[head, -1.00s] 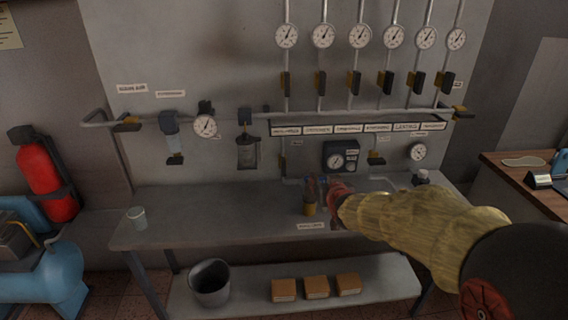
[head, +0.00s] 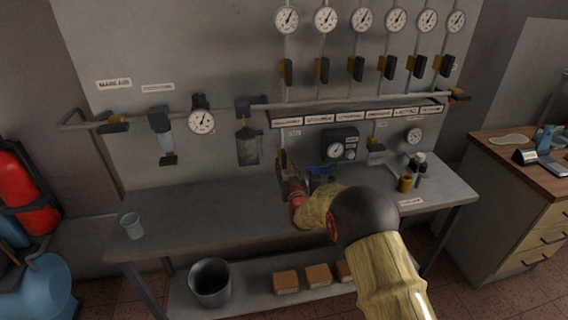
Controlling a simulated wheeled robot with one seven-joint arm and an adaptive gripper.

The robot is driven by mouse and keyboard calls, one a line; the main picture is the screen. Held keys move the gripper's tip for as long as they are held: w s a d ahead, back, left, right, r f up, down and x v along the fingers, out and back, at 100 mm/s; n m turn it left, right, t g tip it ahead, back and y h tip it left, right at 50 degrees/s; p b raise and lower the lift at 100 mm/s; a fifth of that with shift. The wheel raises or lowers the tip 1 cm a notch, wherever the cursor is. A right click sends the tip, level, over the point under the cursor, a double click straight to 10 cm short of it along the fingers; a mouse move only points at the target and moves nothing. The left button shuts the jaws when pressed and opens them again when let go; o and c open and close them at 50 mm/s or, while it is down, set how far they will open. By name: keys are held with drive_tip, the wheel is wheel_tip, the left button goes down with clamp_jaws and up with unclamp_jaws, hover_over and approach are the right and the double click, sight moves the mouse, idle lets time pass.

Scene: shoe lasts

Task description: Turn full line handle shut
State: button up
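My gripper (head: 295,182), red and dark at the end of a tan-sleeved arm, is at the back of the bench. It is close below a handle (head: 281,158) on a short pipe drop left of the small dark gauge box (head: 340,145). I cannot tell whether it touches that handle, or whether its fingers are open. Black and yellow handles, such as this one (head: 321,69), hang in a row under the round gauges. The labels are too small to read which is the full line.
The bench (head: 190,212) holds a cup (head: 131,225) at left, and a yellow pot (head: 405,183) and bottle (head: 418,161) at right. A blue item (head: 322,170) is just right of my gripper. A bucket (head: 210,282) stands on the lower shelf. The bench's left part is mostly clear.

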sight(284, 162)
drive_tip(key=shift+x, duration=1.6)
drive_tip(key=shift+r, duration=0.1)
drive_tip(key=shift+c, duration=0.6)
clamp_jaws()
